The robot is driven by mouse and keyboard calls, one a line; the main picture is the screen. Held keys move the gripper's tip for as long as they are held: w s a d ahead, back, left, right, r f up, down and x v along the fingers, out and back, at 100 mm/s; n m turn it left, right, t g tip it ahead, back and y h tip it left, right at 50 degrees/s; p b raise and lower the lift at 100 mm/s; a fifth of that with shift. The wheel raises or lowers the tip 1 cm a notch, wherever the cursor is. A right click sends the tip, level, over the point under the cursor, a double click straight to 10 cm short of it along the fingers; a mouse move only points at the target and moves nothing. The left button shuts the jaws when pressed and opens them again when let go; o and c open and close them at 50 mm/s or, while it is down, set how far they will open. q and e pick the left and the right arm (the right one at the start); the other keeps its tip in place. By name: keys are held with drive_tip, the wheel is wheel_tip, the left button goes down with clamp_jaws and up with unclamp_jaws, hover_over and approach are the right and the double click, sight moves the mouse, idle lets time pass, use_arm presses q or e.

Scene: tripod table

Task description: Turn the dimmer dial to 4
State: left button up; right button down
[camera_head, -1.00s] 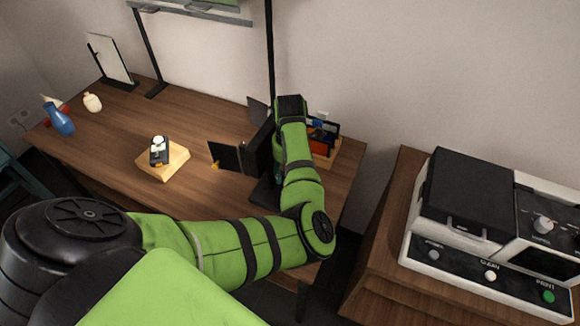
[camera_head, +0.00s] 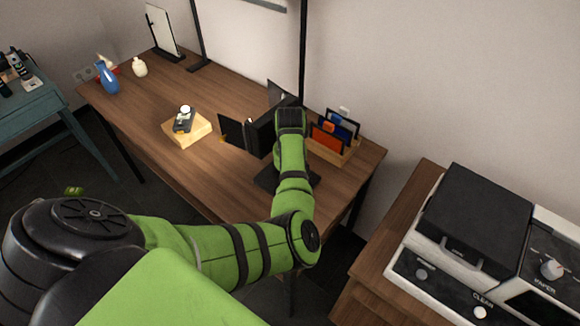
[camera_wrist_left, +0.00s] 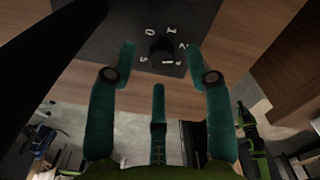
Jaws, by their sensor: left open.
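The dimmer dial is a black round knob (camera_wrist_left: 161,49) on a dark plate (camera_wrist_left: 105,35) in the left wrist view. White digits ring it; 0, 1, 2 and 5 are readable, the others are partly hidden or too small. I cannot tell which digit the dial points to. My left gripper (camera_wrist_left: 160,55) is open, with teal fingertips spread to either side of the knob and a third finger below it in the picture. I cannot tell whether any finger touches it. In the head view my green left arm hides the gripper and dial; a black base (camera_head: 267,181) shows beside the arm.
A wooden organiser (camera_head: 340,155) with blue and orange items stands right of my arm. A black panel (camera_head: 237,134) and a wooden block (camera_head: 205,134) holding a small device stand left of it. A tall black pole (camera_head: 303,50) rises behind. A bulky machine (camera_head: 470,225) stands right.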

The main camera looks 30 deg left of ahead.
use_arm(q)
drive_tip(key=shift+d+f, duration=0.1)
drive_tip(key=shift+f, duration=0.85)
use_arm(e)
drive_tip(key=shift+w+d+r, duration=0.1)
drive_tip(key=shift+d, duration=0.4)
use_arm(q)
clamp_jaws()
use_arm(e)
drive_tip(key=shift+w+d, duration=0.1)
drive_tip(key=shift+w, duration=0.05)
use_arm(q)
drive_tip(key=shift+m, duration=0.4)
drive_tip(key=m+p, duration=0.1)
drive_tip(key=m, duration=0.3)
drive_tip(key=shift+m, duration=0.3)
drive_tip(key=m+p, duration=0.1)
drive_tip(key=m, duration=0.3)
drive_tip(key=shift+m, duration=0.3)
drive_tip(key=m+p, duration=0.1)
drive_tip(key=m, duration=0.3)
drive_tip(key=shift+d+m+p, duration=0.1)
drive_tip(key=shift+m+p, duration=0.75)
drive_tip(key=shift+m, duration=1.65)
use_arm(e)
drive_tip(key=shift+r, duration=2.3)
